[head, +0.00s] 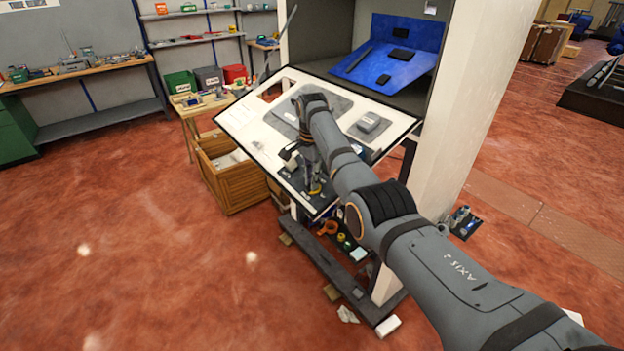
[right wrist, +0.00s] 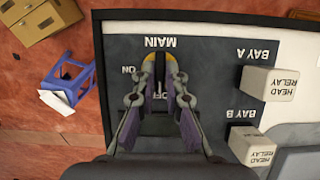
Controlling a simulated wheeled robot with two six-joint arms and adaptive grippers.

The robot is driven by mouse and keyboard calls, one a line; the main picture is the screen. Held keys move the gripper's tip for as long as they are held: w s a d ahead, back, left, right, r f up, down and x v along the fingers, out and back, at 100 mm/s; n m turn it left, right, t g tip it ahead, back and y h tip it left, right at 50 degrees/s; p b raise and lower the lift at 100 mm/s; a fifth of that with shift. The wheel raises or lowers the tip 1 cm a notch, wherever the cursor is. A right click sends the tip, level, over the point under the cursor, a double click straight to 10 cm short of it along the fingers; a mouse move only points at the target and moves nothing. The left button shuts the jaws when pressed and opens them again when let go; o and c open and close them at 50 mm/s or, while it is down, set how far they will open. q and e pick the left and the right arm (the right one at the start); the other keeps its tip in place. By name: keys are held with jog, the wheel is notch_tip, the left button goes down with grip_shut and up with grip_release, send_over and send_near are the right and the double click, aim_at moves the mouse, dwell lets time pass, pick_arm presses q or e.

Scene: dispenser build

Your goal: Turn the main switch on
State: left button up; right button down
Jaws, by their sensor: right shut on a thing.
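The main switch (right wrist: 168,57) is on a dark plate under an upside-down MAIN label in the right wrist view. Only a small yellowish part of it shows; the fingers hide the rest. My right gripper (right wrist: 163,65) is shut on the switch. An ON label stands left of the fingers and an OFF label shows partly between them, so I cannot tell the switch's position for sure. In the head view my right gripper (head: 315,186) is at the lower edge of the tilted white panel (head: 236,117). My left gripper is out of view.
Two pale HEAD RELAY blocks, at BAY A (right wrist: 270,83) and BAY B (right wrist: 252,147), stand right of the switch. A wooden crate (head: 232,188) is on the floor left of the panel. A blue stool (right wrist: 68,80) shows beyond the panel's edge.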

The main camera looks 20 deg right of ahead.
jog(key=m+p, duration=0.2)
jog(key=p, duration=0.1)
jog(key=shift+s+r+t, duration=0.15)
jog(key=shift+t, duration=0.25)
jog(key=shift+m+t+p, duration=0.3)
jog(key=shift+m+p, duration=0.25)
jog(key=shift+m, duration=0.25)
jog(key=shift+s+m, duration=0.1)
jog(key=shift+m, duration=0.4)
jog(key=m+t, duration=0.1)
jog(key=m, duration=0.2)
jog(key=shift+s+f+t, duration=0.15)
jog(key=shift+f+t, duration=0.15)
jog(key=shift+t, duration=0.1)
jog(key=m+t, duration=0.1)
jog(key=m, duration=0.2)
jog(key=shift+s+a+m+h, duration=0.1)
jog(key=shift+m+h, duration=0.2)
jog(key=shift+m, duration=0.1)
jog(key=shift+f+m+t+h, duration=0.1)
jog(key=shift+m+t+h, duration=0.3)
jog(key=shift+m, duration=0.8)
jog(key=shift+s+a+m+t+h, duration=0.15)
jog(key=shift+m+t+h, duration=0.2)
jog(key=shift+m, duration=1.25)
jog(key=shift+h, duration=0.25)
